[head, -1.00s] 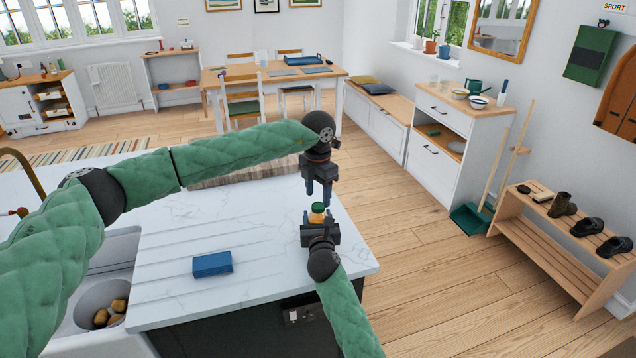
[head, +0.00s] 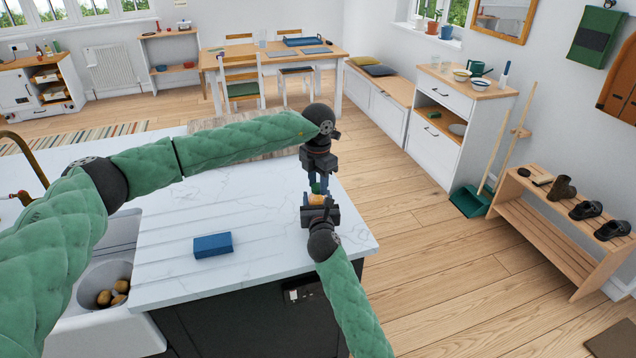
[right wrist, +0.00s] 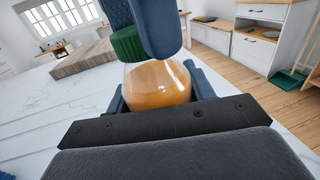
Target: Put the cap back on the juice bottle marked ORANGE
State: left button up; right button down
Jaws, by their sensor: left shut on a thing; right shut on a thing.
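The juice bottle (head: 315,200), filled with orange juice, stands in my right gripper (head: 319,208), which is shut on it at the counter's right end. Its clear shoulder and orange body show in the right wrist view (right wrist: 157,85); no ORANGE marking is readable. The green ribbed cap (right wrist: 127,44) is at the bottle's top; it also shows small in the head view (head: 316,187). My left gripper (head: 318,186) points down from above and is shut on the cap. Its dark fingers hide part of the cap, so I cannot tell how it is seated.
A blue block (head: 213,245) lies on the white marble counter (head: 250,215), left of the bottle. A sink with potatoes (head: 112,294) is at the counter's left. A wooden board (right wrist: 85,57) lies behind. The counter between block and bottle is clear.

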pick_arm(q)
jog(key=o, duration=1.1)
jog(key=shift+o, duration=0.2)
notch_tip(320, 180, up, 12)
jog(key=shift+w, duration=0.1)
pick_arm(e)
jog(key=shift+c, duration=2.4)
grip_release()
pick_arm(q)
jog(key=shift+f, duration=0.1)
pick_arm(e)
jog(key=shift+s, duration=0.1)
